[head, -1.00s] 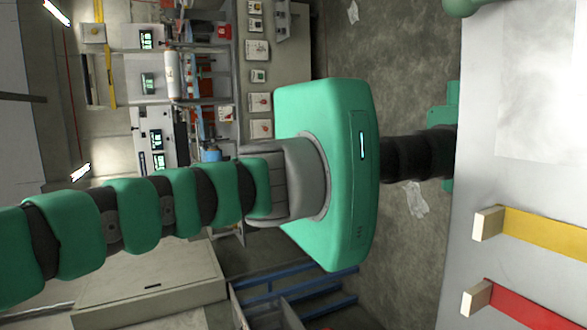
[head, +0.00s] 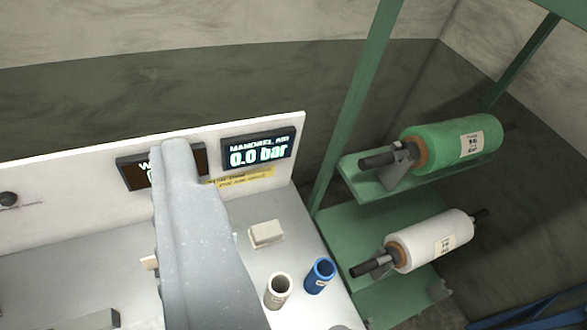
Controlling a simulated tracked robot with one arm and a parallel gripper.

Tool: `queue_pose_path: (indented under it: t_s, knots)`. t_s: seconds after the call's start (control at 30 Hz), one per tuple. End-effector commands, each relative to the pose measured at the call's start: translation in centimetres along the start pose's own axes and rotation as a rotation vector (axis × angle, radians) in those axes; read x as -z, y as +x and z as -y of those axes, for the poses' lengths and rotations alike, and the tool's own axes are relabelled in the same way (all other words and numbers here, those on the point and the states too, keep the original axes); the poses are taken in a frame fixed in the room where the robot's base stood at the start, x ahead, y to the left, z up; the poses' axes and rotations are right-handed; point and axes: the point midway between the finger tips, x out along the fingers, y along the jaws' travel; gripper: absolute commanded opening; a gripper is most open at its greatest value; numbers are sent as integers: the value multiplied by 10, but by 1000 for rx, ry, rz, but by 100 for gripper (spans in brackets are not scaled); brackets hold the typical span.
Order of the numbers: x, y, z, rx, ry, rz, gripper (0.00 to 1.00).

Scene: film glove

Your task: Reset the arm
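My gripper is not recognisable in the head view, so its opening and any hold cannot be seen. A long grey speckled form (head: 195,240) rises from the bottom edge across the bench, upright and close to the camera. I cannot tell whether it is part of me or a thing of the place. It partly hides a dark display (head: 132,172) with orange writing. Beside that, a second display (head: 258,149) reads "MANDREL AIR 0.0 bar".
A white cup (head: 279,291), a blue cup (head: 320,275) and a cream block (head: 266,234) stand on the grey bench (head: 291,220). At right, a green rack (head: 335,228) holds a green film roll (head: 440,142) and a white one (head: 432,240). A wall closes the back.

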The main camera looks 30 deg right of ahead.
Motion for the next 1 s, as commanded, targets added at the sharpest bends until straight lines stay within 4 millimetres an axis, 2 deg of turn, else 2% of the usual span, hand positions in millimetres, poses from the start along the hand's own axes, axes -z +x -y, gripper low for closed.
queue_pose_path:
  t_s: [0.03,0.1,0.43,0.57,0.8,1.0]
  knots:
    - [6,-10,-4,-3,22,-22,46]
    - [10,-15,-5,-6,42,-38,46]
    - [11,-17,-5,-6,52,-44,46]
    - [1,-14,-5,-6,51,-43,46]
    - [-27,-6,-3,-6,51,-43,46]
    - [-25,-7,-3,-6,51,-43,46]
